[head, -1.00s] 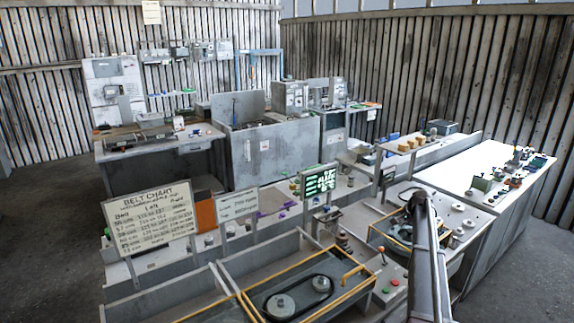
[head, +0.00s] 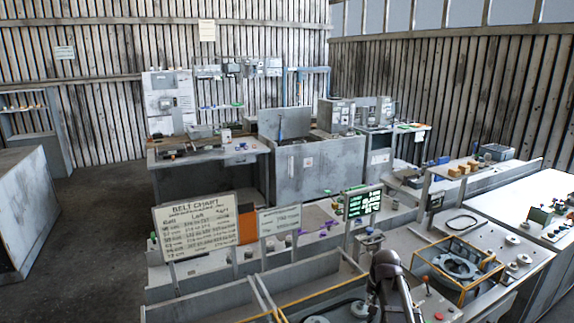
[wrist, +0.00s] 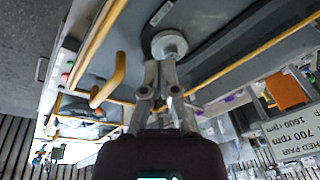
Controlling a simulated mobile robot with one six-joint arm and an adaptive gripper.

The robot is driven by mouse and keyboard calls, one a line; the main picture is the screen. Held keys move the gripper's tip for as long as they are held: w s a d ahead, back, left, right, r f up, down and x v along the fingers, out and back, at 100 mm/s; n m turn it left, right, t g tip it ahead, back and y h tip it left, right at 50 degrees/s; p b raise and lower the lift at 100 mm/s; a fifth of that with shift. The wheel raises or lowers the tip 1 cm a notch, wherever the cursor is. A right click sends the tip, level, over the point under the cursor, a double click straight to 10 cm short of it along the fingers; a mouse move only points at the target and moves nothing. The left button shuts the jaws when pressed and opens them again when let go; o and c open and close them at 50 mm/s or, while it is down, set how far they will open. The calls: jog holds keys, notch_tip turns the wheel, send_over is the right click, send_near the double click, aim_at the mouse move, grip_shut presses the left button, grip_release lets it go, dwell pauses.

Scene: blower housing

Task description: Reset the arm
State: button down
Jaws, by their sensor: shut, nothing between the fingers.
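My gripper (wrist: 165,72) shows in the wrist view with its two fingers close together and nothing between them. Just beyond the fingertips in that view is a grey round pulley (wrist: 169,44) on a grey tray; I cannot tell the gap between them. The wrist view looks upside down. In the head view my arm rises at the bottom, right of centre, over the front bench, and my gripper is not clearly seen there.
Yellow rails edge the tray, and a yellow bar (wrist: 108,82) sticks up near my fingers. In the head view the belt chart (head: 196,226), a green-lit display (head: 362,203) and a yellow-framed fixture (head: 457,266) stand close around. Open floor (head: 100,205) lies left.

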jog(key=s+a+n+g, duration=0.1)
jog(key=s+a+n, duration=0.1)
jog(key=s+a, duration=0.4)
jog(key=s+a+n, duration=0.2)
jog(key=s+a, duration=0.2)
jog(key=s, duration=0.4)
notch_tip(320, 180, down, 12)
jog(key=s+g+b, duration=0.1)
jog(key=s+b, duration=0.1)
jog(key=b, duration=1)
jog(key=shift+d+f+h, duration=0.25)
jog(key=shift+d+h, duration=0.05)
jog(key=shift+d, duration=0.1)
